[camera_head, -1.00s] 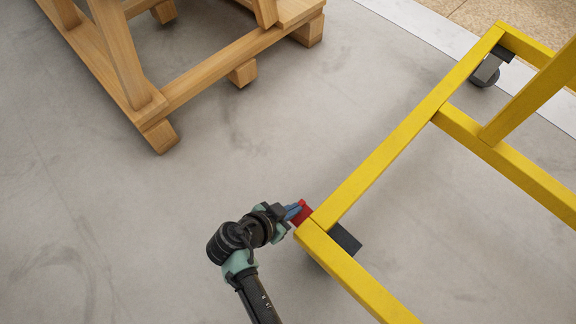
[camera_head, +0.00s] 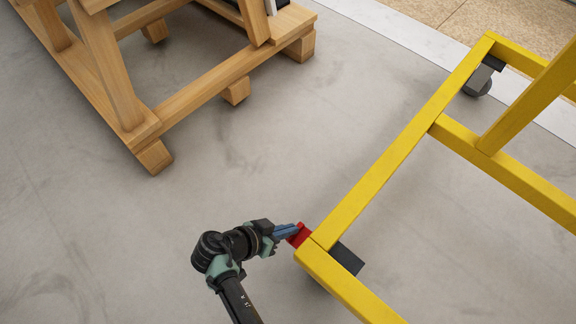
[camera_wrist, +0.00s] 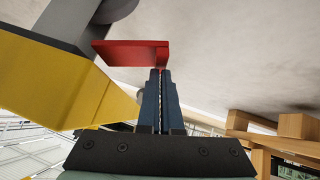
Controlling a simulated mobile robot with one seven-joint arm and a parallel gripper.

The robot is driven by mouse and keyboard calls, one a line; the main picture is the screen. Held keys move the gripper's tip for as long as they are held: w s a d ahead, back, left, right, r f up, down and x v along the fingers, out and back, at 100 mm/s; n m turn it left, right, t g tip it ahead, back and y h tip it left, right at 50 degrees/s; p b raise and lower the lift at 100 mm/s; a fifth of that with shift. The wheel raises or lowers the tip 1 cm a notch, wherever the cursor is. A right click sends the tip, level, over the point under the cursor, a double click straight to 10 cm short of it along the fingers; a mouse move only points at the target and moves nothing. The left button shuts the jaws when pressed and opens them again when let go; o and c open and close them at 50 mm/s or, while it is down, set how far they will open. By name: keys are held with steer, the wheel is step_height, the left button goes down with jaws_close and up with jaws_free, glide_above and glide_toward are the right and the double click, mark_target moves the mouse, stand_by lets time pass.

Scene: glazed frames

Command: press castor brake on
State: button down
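The red brake pedal (camera_head: 299,235) sticks out from the castor at the near corner of the yellow frame (camera_head: 380,175). In the wrist view the pedal (camera_wrist: 130,52) is a flat red plate with a bent end, beside a grey castor wheel (camera_wrist: 116,8). My gripper (camera_head: 291,231) points at the pedal from the left. In the wrist view its two blue fingers (camera_wrist: 160,74) are together with nothing between them. Their tips are right at the pedal's bent end; I cannot tell whether they touch. The near castor's wheel is mostly hidden under the frame in the head view.
A wooden trestle (camera_head: 200,85) stands on the floor at the upper left. Another castor (camera_head: 479,80) sits under the frame's far corner. The grey concrete floor (camera_head: 250,165) between trestle and frame is clear.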

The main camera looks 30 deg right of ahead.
steer(key=p+v, duration=0.4)
steer(key=v, duration=0.3)
steer(key=shift+a+r+p, duration=0.15)
steer(key=shift+a+p, duration=0.05)
steer(key=shift+p, duration=0.1)
steer(key=shift+a, duration=0.1)
stand_by(0.5)
